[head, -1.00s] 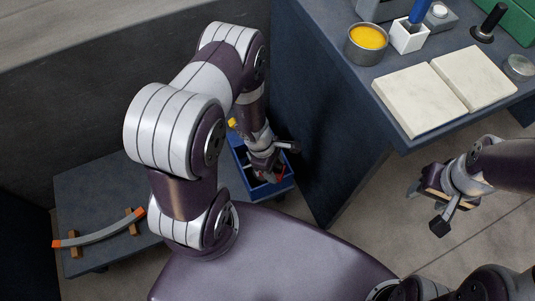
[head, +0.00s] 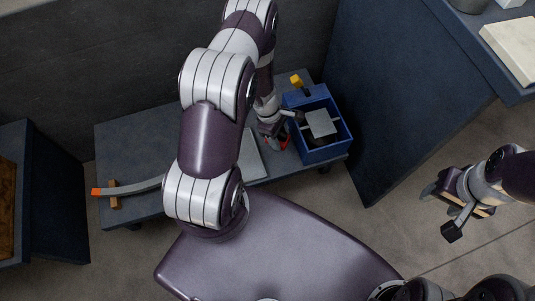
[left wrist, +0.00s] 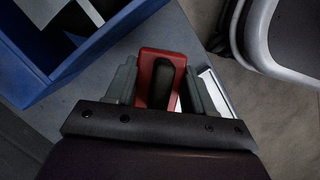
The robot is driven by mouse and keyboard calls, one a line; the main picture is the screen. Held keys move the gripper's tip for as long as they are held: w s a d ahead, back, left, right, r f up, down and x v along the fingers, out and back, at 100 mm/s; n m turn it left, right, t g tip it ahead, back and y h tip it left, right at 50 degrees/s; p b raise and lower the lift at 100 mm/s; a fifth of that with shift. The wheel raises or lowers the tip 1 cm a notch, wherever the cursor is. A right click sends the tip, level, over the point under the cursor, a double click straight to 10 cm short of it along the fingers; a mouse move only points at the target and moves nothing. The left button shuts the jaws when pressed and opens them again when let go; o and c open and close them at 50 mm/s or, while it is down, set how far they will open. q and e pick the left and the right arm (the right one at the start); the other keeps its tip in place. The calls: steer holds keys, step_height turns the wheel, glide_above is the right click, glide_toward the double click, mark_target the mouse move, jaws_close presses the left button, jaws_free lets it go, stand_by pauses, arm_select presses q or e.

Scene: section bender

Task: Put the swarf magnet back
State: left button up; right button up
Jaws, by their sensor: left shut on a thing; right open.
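The swarf magnet, a red loop-shaped piece with a dark middle (left wrist: 146,66), is between the fingers of my left gripper (left wrist: 158,84), which is shut on it. In the head view the magnet shows as a small bit of red (head: 284,142) under my left gripper (head: 274,128), just left of the blue box (head: 325,156). In the left wrist view the box (left wrist: 100,48) is at the upper left, apart from the magnet. Whether the magnet touches the low grey table (head: 140,140) cannot be told. My right gripper (head: 455,208) is open and empty at the right.
A curved bar with an orange end (head: 135,188) lies on wooden blocks at the table's left. A pale flat sheet (head: 250,158) lies near my left gripper. A tall workbench (head: 400,90) stands at the right.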

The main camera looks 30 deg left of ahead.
mark_target(281, 154)
arm_select(q)
step_height(281, 154, down, 9)
steer(key=b, duration=0.3)
steer(key=shift+r, duration=0.2)
steer(key=o, duration=1.4)
arm_select(e)
step_height(281, 154, down, 4)
steer(key=shift+f, duration=0.1)
arm_select(q)
steer(key=shift+r, duration=0.15)
